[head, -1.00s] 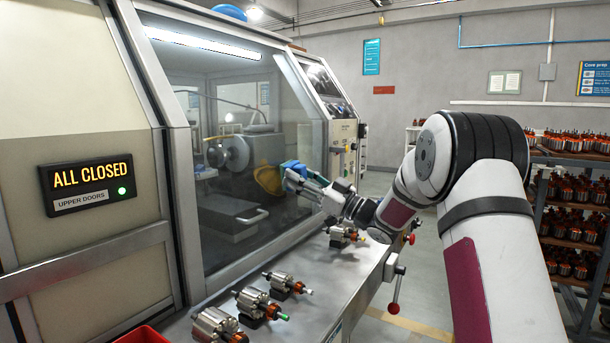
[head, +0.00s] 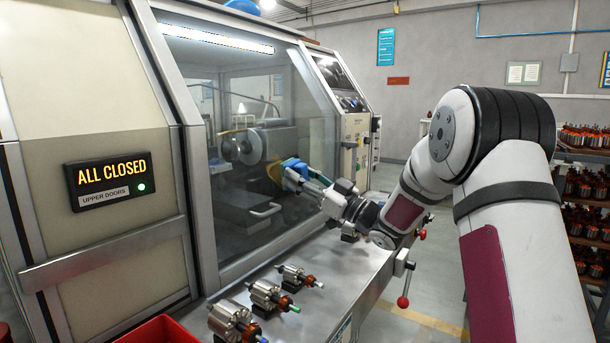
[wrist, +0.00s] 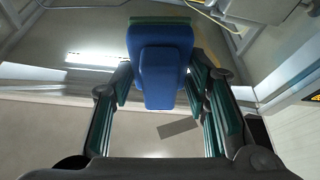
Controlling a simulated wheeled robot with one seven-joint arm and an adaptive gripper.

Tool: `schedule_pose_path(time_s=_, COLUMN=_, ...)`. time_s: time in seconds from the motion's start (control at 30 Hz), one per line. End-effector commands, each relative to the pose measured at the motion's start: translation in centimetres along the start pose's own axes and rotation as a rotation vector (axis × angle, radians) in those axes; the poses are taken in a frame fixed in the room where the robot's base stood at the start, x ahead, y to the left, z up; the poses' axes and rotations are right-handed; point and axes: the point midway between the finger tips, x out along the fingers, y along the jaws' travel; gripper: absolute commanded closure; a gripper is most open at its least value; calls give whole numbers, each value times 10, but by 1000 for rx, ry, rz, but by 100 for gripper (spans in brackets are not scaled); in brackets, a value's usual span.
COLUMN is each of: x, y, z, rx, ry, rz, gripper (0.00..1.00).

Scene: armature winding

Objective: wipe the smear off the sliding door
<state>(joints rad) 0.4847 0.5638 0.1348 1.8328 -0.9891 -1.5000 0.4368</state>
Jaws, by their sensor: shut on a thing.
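My gripper (head: 312,182) is shut on a blue wiping block (head: 293,168), held up at the sliding door's window (head: 230,235). In the wrist view the blue block (wrist: 162,68) sits between the two fingers (wrist: 161,85), with a green edge at its far end. The block is close to the glass; I cannot tell whether it touches. I cannot tell whether this is the smear or something seen through the glass.
Several armatures (head: 266,294) stand on the metal ledge (head: 345,272) below the door. A red bin (head: 165,330) is at the lower front. A red-knobbed lever (head: 403,301) sticks out at the ledge's right end. A lit sign (head: 112,180) reads "ALL CLOSED".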

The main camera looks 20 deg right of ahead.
Motion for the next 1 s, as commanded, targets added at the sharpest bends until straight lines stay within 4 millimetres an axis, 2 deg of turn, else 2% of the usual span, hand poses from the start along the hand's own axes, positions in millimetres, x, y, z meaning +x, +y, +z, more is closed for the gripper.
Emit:
schedule_pose_path(time_s=0.03, x=3, y=-7, z=0, rx=5, ry=1, rz=-9, gripper=91)
schedule_pose_path(time_s=0.33, x=4, y=-32, z=-5, rx=7, ry=2, rz=-12, gripper=91)
schedule_pose_path(time_s=0.73, x=4, y=-45, z=-7, rx=6, ry=1, rz=-10, gripper=91)
schedule_pose_path(time_s=1.0, x=3, y=-65, z=-11, rx=5, ry=0, rz=-9, gripper=91)
